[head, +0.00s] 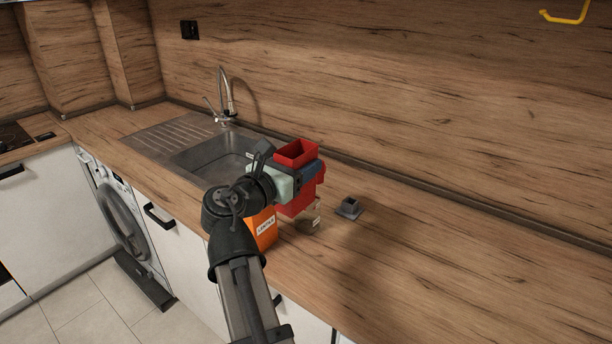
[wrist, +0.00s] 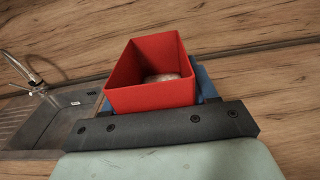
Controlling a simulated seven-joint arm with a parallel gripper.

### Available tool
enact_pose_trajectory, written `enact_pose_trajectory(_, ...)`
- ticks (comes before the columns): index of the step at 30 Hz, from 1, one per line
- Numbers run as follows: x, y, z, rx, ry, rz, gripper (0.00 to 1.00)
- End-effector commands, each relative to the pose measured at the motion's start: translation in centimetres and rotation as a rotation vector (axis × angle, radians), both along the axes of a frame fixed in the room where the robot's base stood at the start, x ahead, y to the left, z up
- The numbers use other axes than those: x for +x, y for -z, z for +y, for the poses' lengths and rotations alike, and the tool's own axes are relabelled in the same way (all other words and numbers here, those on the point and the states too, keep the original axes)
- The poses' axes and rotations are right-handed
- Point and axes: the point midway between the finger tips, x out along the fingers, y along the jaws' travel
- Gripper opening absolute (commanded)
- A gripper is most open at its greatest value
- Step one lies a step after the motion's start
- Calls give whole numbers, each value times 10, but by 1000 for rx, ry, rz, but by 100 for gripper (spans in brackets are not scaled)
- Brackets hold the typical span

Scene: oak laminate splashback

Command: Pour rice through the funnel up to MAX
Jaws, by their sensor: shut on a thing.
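My gripper (head: 312,171) is shut on a red open-topped container (head: 296,152), held above the counter. In the wrist view the red container (wrist: 150,97) opens upward, with some pale contents (wrist: 162,77) low inside, which may be rice. More red (head: 297,207) shows below the gripper; I cannot tell whether it is the same container or a separate funnel. Beneath it a brownish, see-through-looking vessel (head: 309,218) with a small pale label stands on the counter, partly hidden. No MAX mark is readable.
An orange box (head: 265,229) with a white label stands just left of the vessel, partly behind my arm. A small grey square piece (head: 348,208) lies to the right. The sink (head: 208,155) and tap (head: 226,95) are behind left. The right counter is clear.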

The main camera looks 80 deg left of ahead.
Motion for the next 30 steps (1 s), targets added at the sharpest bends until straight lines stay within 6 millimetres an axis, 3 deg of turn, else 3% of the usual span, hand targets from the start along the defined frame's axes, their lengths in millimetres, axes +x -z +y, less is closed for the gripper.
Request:
enact_pose_trajectory(1,-8,-9,20,1,-4,4,14)
enact_pose_trajectory(9,-38,-45,104,1,29,28,14)
enact_pose_trajectory(18,-45,-74,172,6,214,53,14)
enact_pose_trajectory(23,-41,-78,182,13,357,67,14)
enact_pose_trajectory(30,-31,-71,154,23,498,89,14)
